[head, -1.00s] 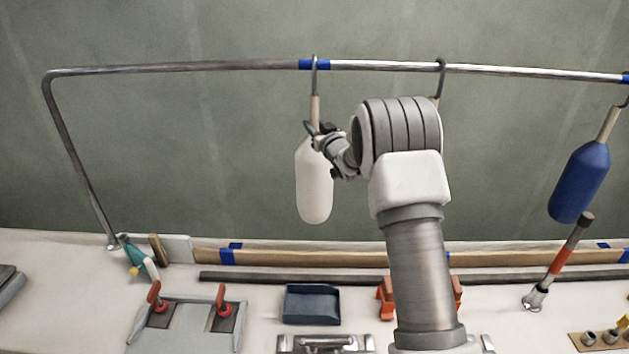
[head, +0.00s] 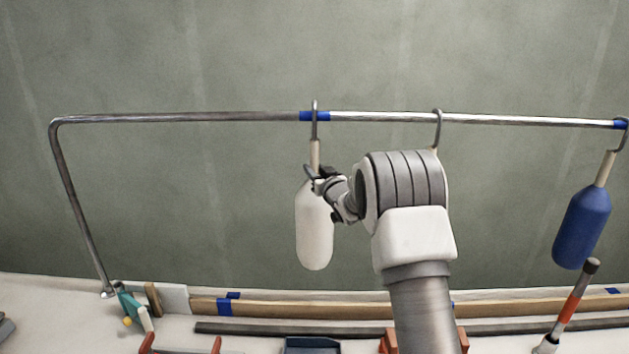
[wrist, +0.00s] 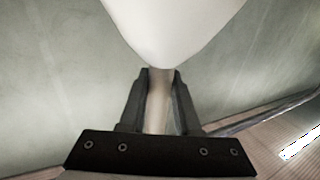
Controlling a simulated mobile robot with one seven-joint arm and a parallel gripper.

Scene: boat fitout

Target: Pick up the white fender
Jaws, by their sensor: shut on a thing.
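The white fender (head: 314,228) hangs upright below the rail (head: 220,117). Its hook (head: 315,108) is over the rail at a blue tape band. My gripper (head: 318,178) is at the fender's beige neck, just above the white body. In the wrist view my gripper (wrist: 158,88) is shut on the neck (wrist: 158,108), with a finger on each side. The white body (wrist: 175,25) fills the top of that view, and its far end is cut off.
A second hook (head: 437,118) hangs to the right, with what it carries hidden behind my arm. A blue fender (head: 582,226) hangs at the far right. Below are a wooden batten (head: 270,305), a dark bar (head: 290,328) and a red-banded tool (head: 573,300).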

